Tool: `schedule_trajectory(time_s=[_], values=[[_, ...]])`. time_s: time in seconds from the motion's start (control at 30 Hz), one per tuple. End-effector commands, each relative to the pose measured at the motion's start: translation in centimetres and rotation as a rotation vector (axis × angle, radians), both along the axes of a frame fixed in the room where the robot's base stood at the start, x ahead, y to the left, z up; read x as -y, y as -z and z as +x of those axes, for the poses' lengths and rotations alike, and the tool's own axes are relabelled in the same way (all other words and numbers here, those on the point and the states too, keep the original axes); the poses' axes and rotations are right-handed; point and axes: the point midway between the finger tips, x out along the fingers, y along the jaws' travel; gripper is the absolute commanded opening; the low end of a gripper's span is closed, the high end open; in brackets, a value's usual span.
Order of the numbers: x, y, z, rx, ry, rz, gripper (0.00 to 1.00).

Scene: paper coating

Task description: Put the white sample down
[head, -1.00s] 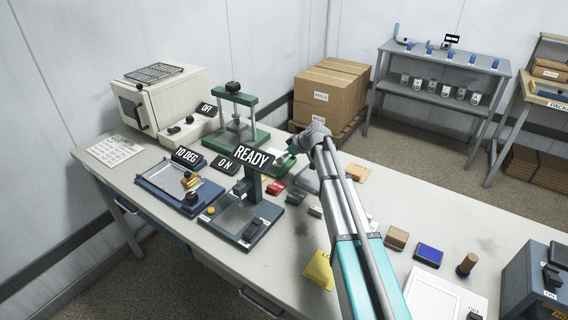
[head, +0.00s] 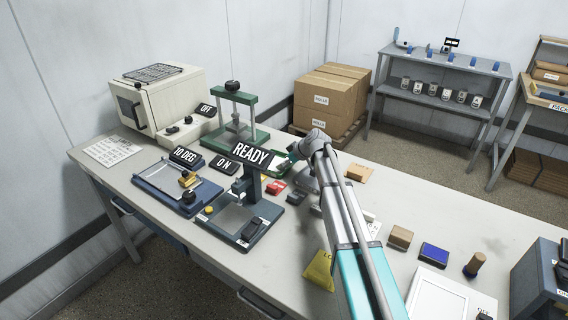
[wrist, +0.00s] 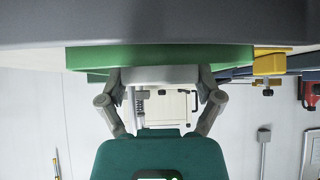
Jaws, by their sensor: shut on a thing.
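The white sample shows in the wrist view as a pale block (wrist: 160,74) between my two fingertips. My gripper (wrist: 160,88) is shut on it. The sample is hard to make out there, partly hidden by my wrist and arm.
The dark stand with the READY sign (head: 251,153) is close on the left. A green press (head: 236,132) and a white oven (head: 168,98) stand further left. A yellow piece (head: 320,270) lies beside my arm.

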Motion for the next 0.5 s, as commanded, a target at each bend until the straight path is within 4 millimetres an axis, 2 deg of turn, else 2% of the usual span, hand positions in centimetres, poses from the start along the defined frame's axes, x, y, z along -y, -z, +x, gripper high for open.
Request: schedule_trajectory(time_s=[0.13,0.17,0.2,0.23,0.5], values=[[-0.01,0.35,-0.01,0.0,0.0,0.0,0.42],[0.0,0.23,0.0,0.0,0.0,0.0,0.9],[0.0,0.2,0.0,0.0,0.0,0.0,0.97],[0.0,0.2,0.0,0.0,0.0,0.0,1.0],[-0.01,0.2,-0.01,0.0,0.0,0.0,1.0]])
